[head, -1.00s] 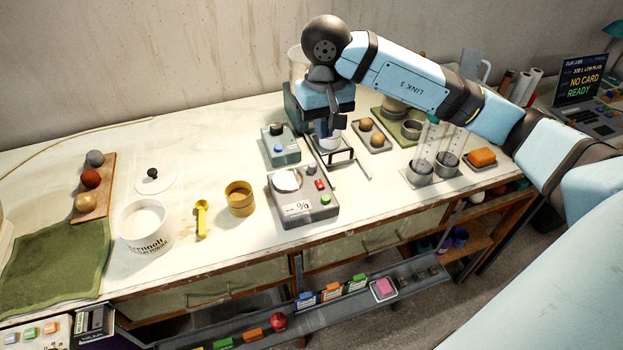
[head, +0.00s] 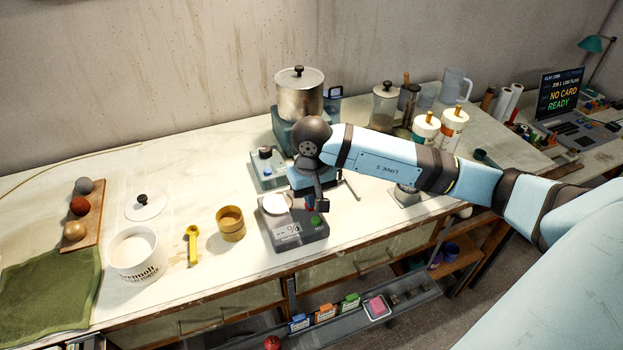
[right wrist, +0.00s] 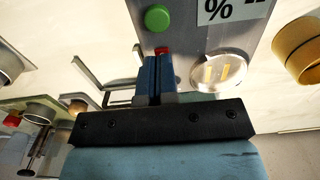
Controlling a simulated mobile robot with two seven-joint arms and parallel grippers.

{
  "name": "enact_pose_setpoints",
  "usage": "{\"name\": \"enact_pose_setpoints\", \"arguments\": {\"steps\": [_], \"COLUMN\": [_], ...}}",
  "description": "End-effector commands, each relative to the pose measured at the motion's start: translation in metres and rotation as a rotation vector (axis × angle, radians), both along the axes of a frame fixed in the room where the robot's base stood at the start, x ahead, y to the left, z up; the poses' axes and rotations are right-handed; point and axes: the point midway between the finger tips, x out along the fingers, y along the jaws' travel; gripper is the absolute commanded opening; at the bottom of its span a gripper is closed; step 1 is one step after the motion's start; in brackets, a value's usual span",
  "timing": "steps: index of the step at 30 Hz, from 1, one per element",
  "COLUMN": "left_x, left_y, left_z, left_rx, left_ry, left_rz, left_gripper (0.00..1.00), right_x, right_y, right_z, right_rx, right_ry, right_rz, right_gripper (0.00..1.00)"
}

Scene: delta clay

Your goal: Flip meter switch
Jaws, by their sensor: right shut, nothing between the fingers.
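The grey meter (head: 285,240) sits near the front edge of the bench, with a % display on its front. It has a round pale dish (right wrist: 218,70), a green button (head: 316,219) and a red switch. In the right wrist view the red switch (right wrist: 162,50) shows just beyond my fingertips, partly hidden by them. My right gripper (head: 313,207) is shut and empty, pointing down over the meter's right side. I cannot tell whether the fingertips touch the switch. My left gripper is not in view.
A small grey-green device (head: 264,170) stands behind the meter, and a metal pot (head: 299,95) on a teal base behind that. A mustard cup (head: 231,225), yellow scoop (head: 193,246) and white tub (head: 138,253) stand to the left. A rail with cards (head: 326,313) runs below the bench front.

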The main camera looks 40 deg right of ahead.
Motion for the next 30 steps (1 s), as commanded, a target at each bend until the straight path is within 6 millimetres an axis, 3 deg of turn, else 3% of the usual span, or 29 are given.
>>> {"name": "enact_pose_setpoints", "arguments": {"steps": [6, 16, 25, 30], "left_x": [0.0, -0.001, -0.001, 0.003], "left_y": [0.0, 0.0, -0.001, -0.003], "left_z": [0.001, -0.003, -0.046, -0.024], "left_rx": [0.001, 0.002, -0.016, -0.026], "left_ry": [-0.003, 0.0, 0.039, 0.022], "left_rz": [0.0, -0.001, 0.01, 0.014], "left_gripper": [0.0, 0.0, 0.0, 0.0], "right_x": [0.0, 0.0, -0.002, -0.003], "right_y": [0.001, 0.0, 0.0, 0.001], "right_z": [-0.011, -0.012, -0.028, -0.022], "right_rx": [0.001, -0.001, -0.035, -0.033], "right_ry": [0.0, -0.005, -0.133, -0.124], "right_rz": [0.001, 0.001, 0.002, 0.0], "right_gripper": [0.0, 0.0, 0.0, 0.0]}}
